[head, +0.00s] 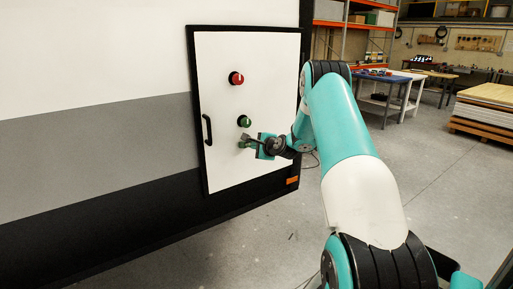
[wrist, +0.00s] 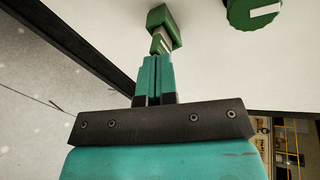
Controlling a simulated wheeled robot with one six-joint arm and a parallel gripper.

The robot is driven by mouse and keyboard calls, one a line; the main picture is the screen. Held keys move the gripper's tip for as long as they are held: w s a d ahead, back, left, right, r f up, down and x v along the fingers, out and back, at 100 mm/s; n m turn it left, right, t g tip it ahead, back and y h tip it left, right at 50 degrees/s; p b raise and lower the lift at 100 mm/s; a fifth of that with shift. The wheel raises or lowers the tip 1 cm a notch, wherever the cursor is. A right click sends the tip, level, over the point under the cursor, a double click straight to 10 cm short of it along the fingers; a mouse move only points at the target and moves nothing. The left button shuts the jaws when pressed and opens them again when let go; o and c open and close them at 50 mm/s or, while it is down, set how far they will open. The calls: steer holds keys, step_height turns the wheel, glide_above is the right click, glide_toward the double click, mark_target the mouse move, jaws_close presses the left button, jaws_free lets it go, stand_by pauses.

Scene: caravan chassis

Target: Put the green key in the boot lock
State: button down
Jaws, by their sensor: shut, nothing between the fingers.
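My gripper (wrist: 153,68) is shut, with its teal fingers together and empty, close to the white hatch door (head: 215,160). Just beyond the fingertips in the wrist view is a green block-shaped piece (wrist: 165,24) with a pale metallic part towards my fingers. It looks like the green key at the door face; I cannot tell whether it sits in the lock. In the head view a small grey-green piece (head: 243,143) shows by my gripper (head: 251,143). Fingers and key look very close; contact is unclear. No separate boot lock is distinguishable.
A round green knob (head: 244,121) with a white mark sits just above my gripper on the door; it also shows in the wrist view (wrist: 255,10). A red knob (head: 236,78) is higher up. A black handle (head: 207,130) is at the door's left edge. Floor to the right is open.

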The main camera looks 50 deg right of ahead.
steer(key=shift+w+d+f, duration=0.1)
steer(key=shift+w+f, duration=0.05)
steer(key=shift+w, duration=0.25)
steer(key=b+v, duration=0.5)
steer(key=v, duration=1.5)
steer(key=shift+s+b, duration=0.2)
steer(key=shift+b, duration=0.15)
